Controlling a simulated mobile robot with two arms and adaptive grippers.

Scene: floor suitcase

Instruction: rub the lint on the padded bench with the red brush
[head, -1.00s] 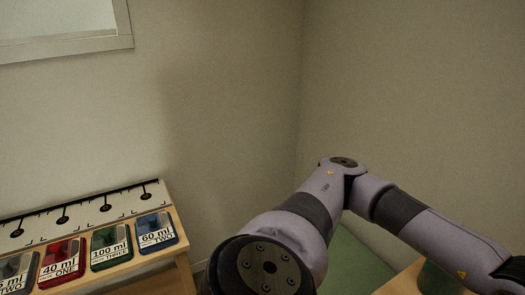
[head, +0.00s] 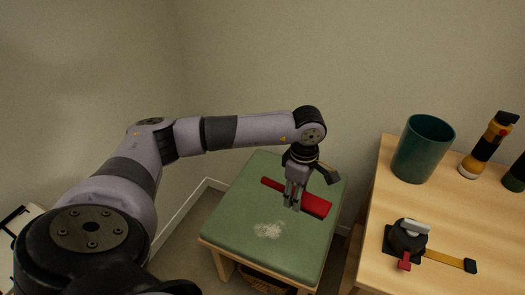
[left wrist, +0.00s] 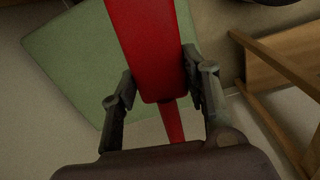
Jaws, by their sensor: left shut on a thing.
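The padded bench (head: 232,203) has a green cushion on wooden legs, in the middle of the head view. A pale patch of lint (head: 268,230) lies on the near part of the cushion. My left gripper (head: 293,203) points down over the far right part of the bench, shut on the red brush (head: 316,206), behind and right of the lint. The brush's thin handle reaches out to the left of the fingers. In the left wrist view the red brush (left wrist: 150,45) lies between the two fingers, with the green cushion behind it. Whether the brush touches the cushion is unclear.
A wooden table (head: 385,262) stands close to the bench's right. On it are a teal cup (head: 423,150), a yellow and black bottle (head: 487,146), and a dark tape-measure-like object (head: 408,238). Walls close in behind. Floor shows left of the bench.

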